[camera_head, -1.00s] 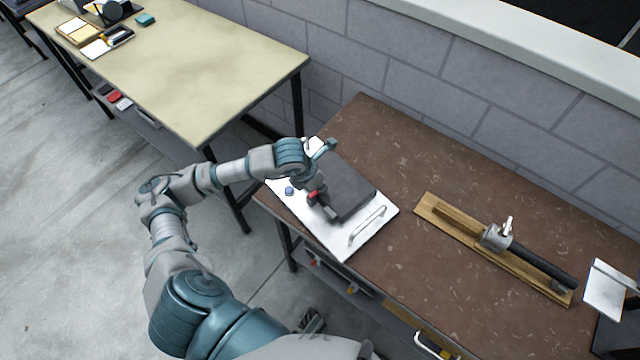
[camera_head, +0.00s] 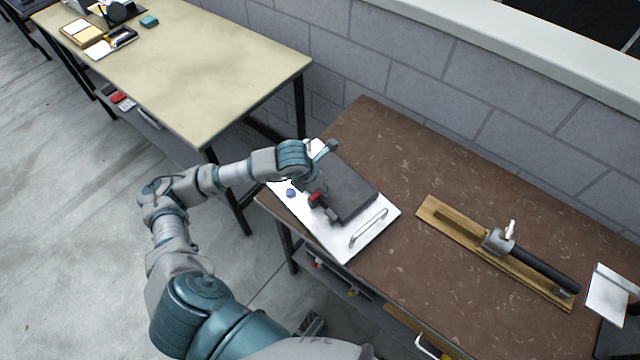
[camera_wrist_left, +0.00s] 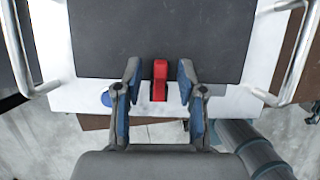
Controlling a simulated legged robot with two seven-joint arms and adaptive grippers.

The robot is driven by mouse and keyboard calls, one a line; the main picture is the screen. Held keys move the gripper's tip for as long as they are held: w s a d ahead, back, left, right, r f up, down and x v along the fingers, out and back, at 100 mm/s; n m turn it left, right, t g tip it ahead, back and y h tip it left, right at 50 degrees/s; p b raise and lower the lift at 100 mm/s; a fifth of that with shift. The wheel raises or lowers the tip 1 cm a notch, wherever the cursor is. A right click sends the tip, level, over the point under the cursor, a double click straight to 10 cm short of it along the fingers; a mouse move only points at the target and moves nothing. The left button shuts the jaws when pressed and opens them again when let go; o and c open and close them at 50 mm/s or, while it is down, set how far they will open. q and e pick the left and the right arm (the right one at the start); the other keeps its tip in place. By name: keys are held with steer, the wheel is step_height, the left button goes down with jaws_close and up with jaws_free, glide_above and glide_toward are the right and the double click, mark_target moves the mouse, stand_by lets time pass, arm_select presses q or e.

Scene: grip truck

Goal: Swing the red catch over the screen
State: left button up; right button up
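The red catch (camera_head: 316,198) is at the near-left edge of the dark grey screen (camera_head: 350,187), which lies on a white board (camera_head: 343,240). In the left wrist view the red catch (camera_wrist_left: 160,78) is in the middle, its upper part overlapping the edge of the dark screen (camera_wrist_left: 160,35). I cannot tell whether it stands up or lies over that edge. My left gripper (camera_wrist_left: 159,82) is open, one finger on each side of the catch with a visible gap to both. In the head view my left gripper (camera_head: 318,200) is partly hidden by its own wrist. My right gripper is not in view.
The white board has metal handles (camera_head: 368,228) and a blue knob (camera_head: 291,193). It lies on a brown table (camera_head: 410,165). A wooden plank with a clamp and dark tube (camera_head: 497,243) lies to the right. A beige table (camera_head: 200,70) stands left.

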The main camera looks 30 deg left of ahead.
arm_select(q)
steer(key=v, duration=1.2)
steer(key=shift+f, duration=0.1)
